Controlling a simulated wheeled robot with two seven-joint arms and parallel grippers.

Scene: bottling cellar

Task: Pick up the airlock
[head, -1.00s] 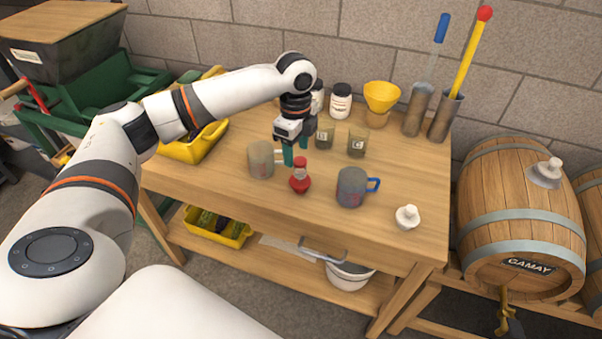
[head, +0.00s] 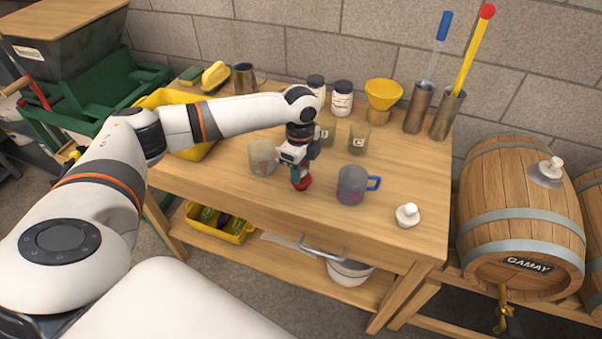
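The airlock (head: 304,184), a small red piece with a rounded lower part, stands on the wooden workbench (head: 245,193) near its front edge. My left gripper (head: 300,178) is directly above and at it, pointing down, its teal fingers beside the airlock's upper part. The fingers and wrist hide the airlock's top. I cannot tell whether the fingers are closed on it. My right gripper is not in view.
A cloudy mug (head: 262,158) stands close left of the airlock and a grey mug with a blue handle (head: 352,185) to its right. A white stopper (head: 407,215) sits near the right front. Jars (head: 342,98), a glass (head: 359,138) and a yellow funnel (head: 383,93) stand behind.

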